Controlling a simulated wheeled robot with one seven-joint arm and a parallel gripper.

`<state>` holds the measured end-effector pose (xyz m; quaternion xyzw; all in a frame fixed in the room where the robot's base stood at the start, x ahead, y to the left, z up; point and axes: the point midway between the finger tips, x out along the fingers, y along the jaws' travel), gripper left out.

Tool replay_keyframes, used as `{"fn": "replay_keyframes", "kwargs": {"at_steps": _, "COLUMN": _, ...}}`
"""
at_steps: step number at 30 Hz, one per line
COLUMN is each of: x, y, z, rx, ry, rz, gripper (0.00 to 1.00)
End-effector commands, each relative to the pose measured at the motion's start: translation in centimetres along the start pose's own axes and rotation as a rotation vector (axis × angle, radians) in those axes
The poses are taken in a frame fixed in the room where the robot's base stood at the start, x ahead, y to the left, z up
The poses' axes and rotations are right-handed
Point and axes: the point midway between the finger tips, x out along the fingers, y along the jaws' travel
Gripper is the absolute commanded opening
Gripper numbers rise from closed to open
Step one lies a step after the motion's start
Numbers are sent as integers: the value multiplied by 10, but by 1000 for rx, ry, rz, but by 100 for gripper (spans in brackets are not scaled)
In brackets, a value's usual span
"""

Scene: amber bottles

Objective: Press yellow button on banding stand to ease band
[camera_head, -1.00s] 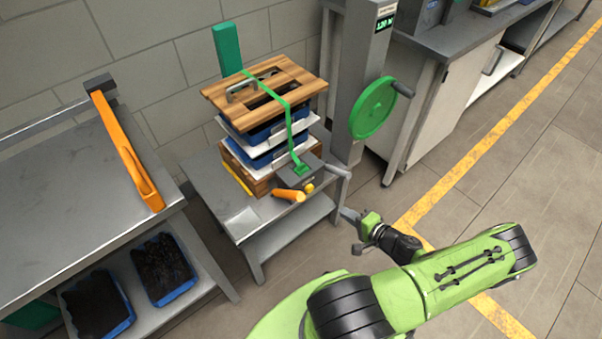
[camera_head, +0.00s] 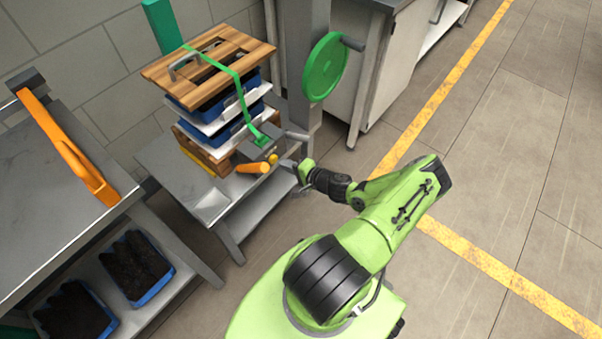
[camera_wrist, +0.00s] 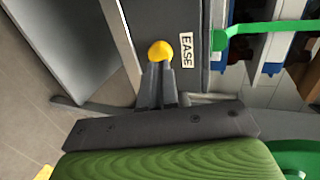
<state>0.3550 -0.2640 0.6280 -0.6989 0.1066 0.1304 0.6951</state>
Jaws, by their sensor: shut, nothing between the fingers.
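The yellow button (camera_wrist: 160,50) sits on the grey face of the banding stand's tensioner (camera_wrist: 188,18), beside a label reading EASE (camera_wrist: 187,50). In the wrist view my shut gripper (camera_wrist: 160,66) has its fingertips right at the button's lower edge; I cannot tell whether they touch it. In the head view the button (camera_head: 273,158) is a small yellow spot just left of my gripper (camera_head: 284,163). The green band (camera_head: 240,92) runs over the wooden board (camera_head: 225,55) and the stacked blue trays (camera_head: 230,125) down to the tensioner. An orange handle (camera_head: 252,168) sticks out beside the button.
A metal bench (camera_head: 60,200) with an orange lever (camera_head: 65,145) is at left, with blue bins (camera_head: 140,265) below. The floor at right is clear.

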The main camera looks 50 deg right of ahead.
Motion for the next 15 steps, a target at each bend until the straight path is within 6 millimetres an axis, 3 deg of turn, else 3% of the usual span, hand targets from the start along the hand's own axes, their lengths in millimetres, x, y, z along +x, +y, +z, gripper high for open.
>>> {"fn": "replay_keyframes", "kwargs": {"at_steps": 6, "x": 22, "y": -7, "z": 0, "rx": -1, "ry": 0, "rz": 0, "gripper": 0}}
{"fn": "replay_keyframes", "kwargs": {"at_steps": 15, "x": 23, "y": -8, "z": 0, "rx": 0, "ry": 0, "rz": 1, "gripper": 0}}
